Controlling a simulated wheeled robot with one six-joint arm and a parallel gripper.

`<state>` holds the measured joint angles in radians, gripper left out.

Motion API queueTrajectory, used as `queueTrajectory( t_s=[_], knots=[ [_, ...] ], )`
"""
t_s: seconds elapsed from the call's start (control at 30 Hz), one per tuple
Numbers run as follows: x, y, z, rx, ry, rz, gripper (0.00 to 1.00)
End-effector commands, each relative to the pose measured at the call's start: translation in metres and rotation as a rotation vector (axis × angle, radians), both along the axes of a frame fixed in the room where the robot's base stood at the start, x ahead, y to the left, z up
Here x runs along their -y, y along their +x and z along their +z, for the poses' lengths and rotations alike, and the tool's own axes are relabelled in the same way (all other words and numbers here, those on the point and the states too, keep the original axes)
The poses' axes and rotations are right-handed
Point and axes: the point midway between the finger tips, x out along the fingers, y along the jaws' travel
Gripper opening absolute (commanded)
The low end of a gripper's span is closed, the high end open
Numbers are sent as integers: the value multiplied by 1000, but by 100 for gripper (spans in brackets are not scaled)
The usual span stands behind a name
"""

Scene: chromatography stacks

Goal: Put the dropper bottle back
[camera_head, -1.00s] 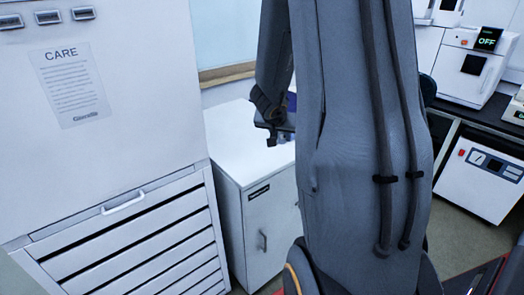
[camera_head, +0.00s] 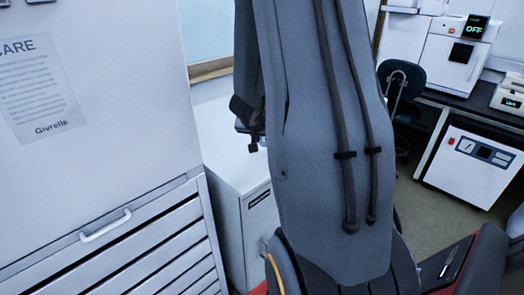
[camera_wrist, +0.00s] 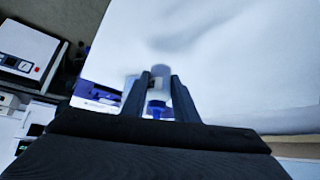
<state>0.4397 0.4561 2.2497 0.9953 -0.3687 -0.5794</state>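In the wrist view my gripper (camera_wrist: 160,92) has its two dark fingers around a small bottle with a pale grey, rounded top (camera_wrist: 161,71) and blue lower down, which looks like the dropper bottle. The fingers appear to touch both its sides. It is over or in front of a broad white surface. In the head view my arm covers most of the gripper and the bottle cannot be made out. A blue-and-white object (camera_wrist: 97,97) lies left of the fingers in the wrist view; I cannot tell what it is.
A white cabinet (camera_head: 222,150) stands behind my arm. A large white unit with slatted drawers (camera_head: 120,240) is close at left. At right are a bench (camera_head: 470,112) with instruments, a dark chair (camera_head: 402,80), a white box unit (camera_head: 474,167) and open floor (camera_head: 425,210).

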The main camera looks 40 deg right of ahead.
Motion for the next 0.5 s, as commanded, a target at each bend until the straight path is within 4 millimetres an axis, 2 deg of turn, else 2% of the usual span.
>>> queueTrajectory(
  t_s=[0.23, 0.5],
  knots=[
    [0, 0, -32, -3, 2, 0, 23],
    [0, 0, -38, 1, 0, 1, 23]
  ],
)
